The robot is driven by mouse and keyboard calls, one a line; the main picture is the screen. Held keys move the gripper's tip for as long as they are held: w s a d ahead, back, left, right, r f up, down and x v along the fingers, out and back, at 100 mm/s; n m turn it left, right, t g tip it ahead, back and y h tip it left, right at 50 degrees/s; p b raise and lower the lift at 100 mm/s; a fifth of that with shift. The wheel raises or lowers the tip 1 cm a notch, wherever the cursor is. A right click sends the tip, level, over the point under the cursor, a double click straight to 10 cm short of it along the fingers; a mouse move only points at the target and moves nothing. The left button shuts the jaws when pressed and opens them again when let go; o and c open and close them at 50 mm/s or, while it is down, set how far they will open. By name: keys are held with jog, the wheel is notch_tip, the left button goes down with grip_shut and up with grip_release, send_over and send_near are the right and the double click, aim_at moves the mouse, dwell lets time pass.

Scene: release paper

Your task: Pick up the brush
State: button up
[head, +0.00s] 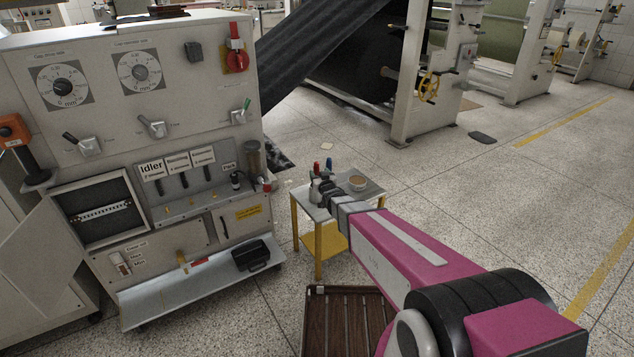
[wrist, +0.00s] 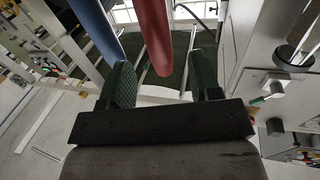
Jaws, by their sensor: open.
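I cannot tell for sure which thing is the brush. A red handle (head: 316,166) and a blue handle (head: 329,163) stand upright by my gripper at the small table (head: 298,202). In the wrist view the red handle (wrist: 153,35) reaches between my fingers and the blue handle (wrist: 95,28) lies toward the left finger. My gripper (wrist: 163,80) is open, its two green fingers apart, with nothing clearly held. In the head view my gripper (head: 322,180) is small and partly hidden by my arm. A yellow-handled tool (head: 182,261) stands at the cabinet's low shelf.
A bowl (head: 357,183) sits on the small table, close to my arm. The grey control cabinet (head: 110,115) stands at left, with a black case (head: 250,256) on its low shelf. A brown slatted platform (head: 345,325) lies in front. The floor at right is mostly clear.

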aim_at(317, 170)
jog(key=shift+x, duration=3)
jog(key=shift+r, duration=0.1)
jog(key=c, duration=1)
